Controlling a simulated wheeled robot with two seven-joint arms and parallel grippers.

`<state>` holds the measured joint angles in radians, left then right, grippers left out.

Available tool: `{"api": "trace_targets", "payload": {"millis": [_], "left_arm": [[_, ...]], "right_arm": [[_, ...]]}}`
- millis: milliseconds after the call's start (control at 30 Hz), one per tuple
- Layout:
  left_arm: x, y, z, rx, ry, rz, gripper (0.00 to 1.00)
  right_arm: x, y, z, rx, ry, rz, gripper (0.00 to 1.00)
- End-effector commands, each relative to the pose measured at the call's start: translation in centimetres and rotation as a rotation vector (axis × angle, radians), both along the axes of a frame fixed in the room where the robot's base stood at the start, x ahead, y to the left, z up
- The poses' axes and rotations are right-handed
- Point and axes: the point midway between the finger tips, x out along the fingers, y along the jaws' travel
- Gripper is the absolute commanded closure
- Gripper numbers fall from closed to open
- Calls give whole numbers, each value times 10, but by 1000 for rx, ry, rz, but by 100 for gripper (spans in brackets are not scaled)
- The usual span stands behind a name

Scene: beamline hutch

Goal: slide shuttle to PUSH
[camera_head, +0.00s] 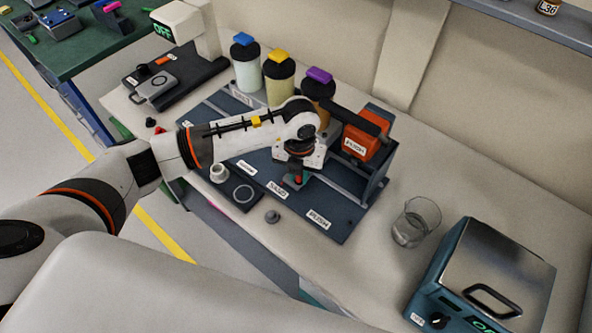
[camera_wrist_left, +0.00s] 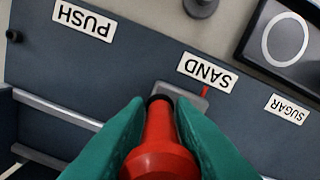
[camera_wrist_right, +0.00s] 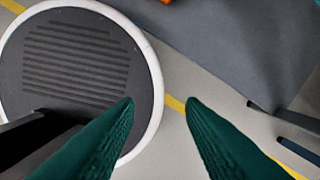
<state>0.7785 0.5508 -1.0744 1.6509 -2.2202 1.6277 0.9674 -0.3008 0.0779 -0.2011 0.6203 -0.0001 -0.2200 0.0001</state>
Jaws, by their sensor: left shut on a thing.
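My left gripper (camera_head: 297,176) is shut on the red knob (camera_wrist_left: 160,150) of the shuttle; in the left wrist view the green fingers (camera_wrist_left: 150,120) press on both sides of it. The shuttle's grey plate (camera_wrist_left: 180,97) shows just past the knob, with a red pointer (camera_wrist_left: 204,91) beside the SAND label (camera_wrist_left: 207,72). The rest of the shuttle is hidden by the knob and fingers. The PUSH label (camera_head: 318,219) lies on the dark base plate to the right of SAND; it also shows in the left wrist view (camera_wrist_left: 85,20). My right gripper (camera_wrist_right: 159,102) is open and empty above the floor.
Bottles with blue, yellow and purple caps stand behind the plate. An orange PUSH block (camera_head: 362,140) sits at its right end. A glass beaker (camera_head: 415,222) and a steel-topped device (camera_head: 490,270) stand further right. A small grey knob (camera_head: 272,216) lies in front.

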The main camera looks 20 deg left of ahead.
Motion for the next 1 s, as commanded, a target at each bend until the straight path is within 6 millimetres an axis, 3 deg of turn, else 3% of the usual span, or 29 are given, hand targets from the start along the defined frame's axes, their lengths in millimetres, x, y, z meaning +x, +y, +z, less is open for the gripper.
{"api": "trace_targets", "payload": {"millis": [133, 167, 267, 600, 1000], "left_arm": [[1, -1, 1, -4, -5, -1, 100], [1, -1, 1, -4, -5, -1, 76], [1, -1, 1, -3, -4, 0, 62], [1, 0, 5, -3, -4, 0, 62], [2, -1, 64, -3, -7, -1, 62]], "right_arm": [[1, -2, 0, -2, -1, 1, 64], [1, -2, 0, -3, -2, 1, 64], [1, -2, 0, -3, -2, 1, 64], [1, -3, -2, -3, -2, 0, 64], [1, -3, -19, -4, -2, -1, 64]]}}
